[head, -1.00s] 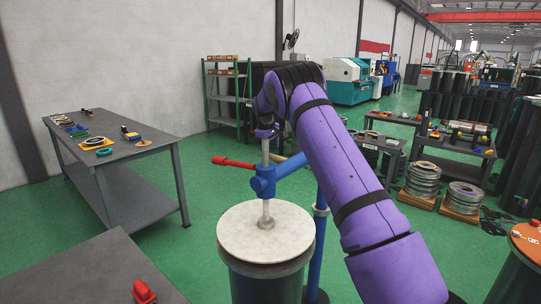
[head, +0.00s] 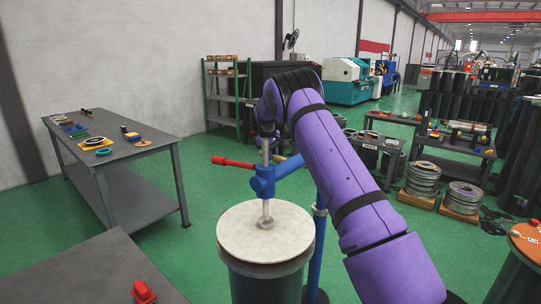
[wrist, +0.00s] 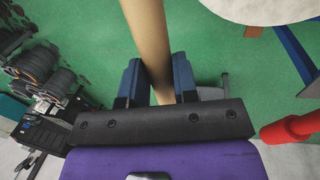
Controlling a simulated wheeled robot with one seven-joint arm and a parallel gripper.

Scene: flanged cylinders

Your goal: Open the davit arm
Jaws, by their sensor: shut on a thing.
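The davit arm (head: 291,166) is a blue tube reaching from a blue post (head: 319,230) to a blue collar over a round pale lid (head: 265,232). A grey rod (head: 266,207) joins the collar to the lid, which sits on a dark cylinder (head: 267,287). A red handle (head: 232,162) points left from the collar; a red part (wrist: 290,130) also shows in the wrist view. In the wrist view my gripper (wrist: 157,66) is shut on a tan bar (wrist: 148,35), with a dark blue finger on each side. In the head view my wrist hides the fingers.
A grey workbench (head: 110,165) with loose parts stands at the left. A nearer grey table (head: 85,270) has a red item (head: 143,292) on it. An orange-topped cylinder (head: 527,240) is at the right edge. Green floor is clear behind the lid.

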